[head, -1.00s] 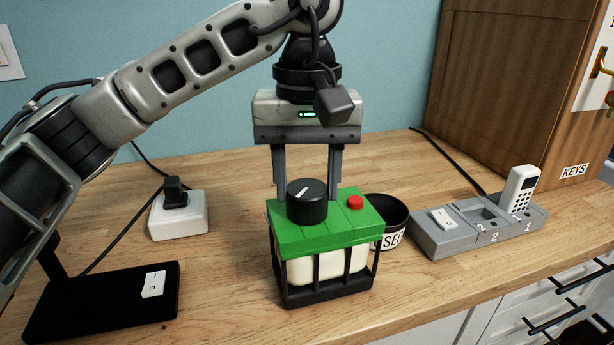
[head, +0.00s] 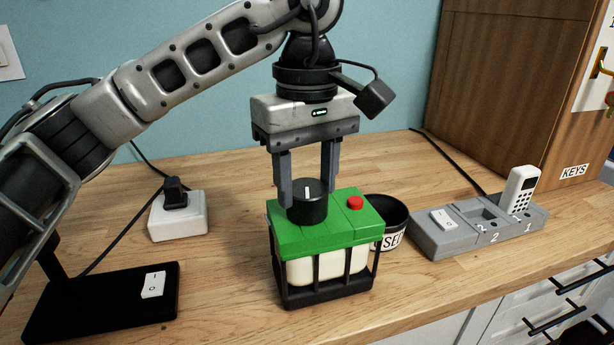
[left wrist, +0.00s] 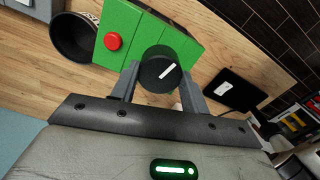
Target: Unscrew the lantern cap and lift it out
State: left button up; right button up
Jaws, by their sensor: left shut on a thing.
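The lantern (head: 325,270) stands upright on the wooden counter, with a green top (head: 343,228), a cream body and a black cage. Its black round cap (head: 307,208) with a white mark sits on the left of the green top. A red button (head: 355,203) is beside it on the right. My left gripper (head: 308,200) points down from above and is shut on the cap, one finger on each side. The left wrist view shows the cap (left wrist: 160,70) between the fingers. The cap's underside is hidden. My right gripper is not in view.
A black cup (head: 388,215) stands close behind the lantern's right side. A grey charging dock (head: 455,238) with a white handset (head: 520,188) is further right. A white socket box (head: 180,222) and a black switch base (head: 110,300) are at left. The counter front is clear.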

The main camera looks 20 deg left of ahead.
pick_arm(q)
jog(key=shift+n, duration=1.5)
jog(key=n, duration=0.3)
jog(key=shift+r, duration=0.1)
jog(key=shift+n, duration=1.4)
jog(key=n, duration=0.3)
